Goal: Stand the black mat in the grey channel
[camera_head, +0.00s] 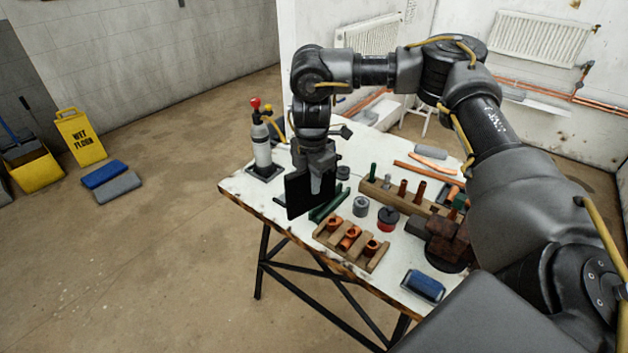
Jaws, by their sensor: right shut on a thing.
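My right gripper (319,166) points down over the left part of the white-topped workbench (240,187). It is shut on the black mat (297,196), a thin dark panel held upright. The mat hangs near the bench's front edge, just left of a green strip-like piece (328,204). I cannot tell whether the mat's lower edge touches the bench. I cannot make out the grey channel for certain; the mat, gripper or arm may hide it. My left gripper is not in view.
A grey bottle with a red top (261,139) stands left of the gripper. A wooden block with copper fittings (350,238), a longer wooden rack (398,199), a red-and-black reel (387,219) and a blue item (423,286) crowd the bench. A yellow wet-floor sign (80,137) stands at left.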

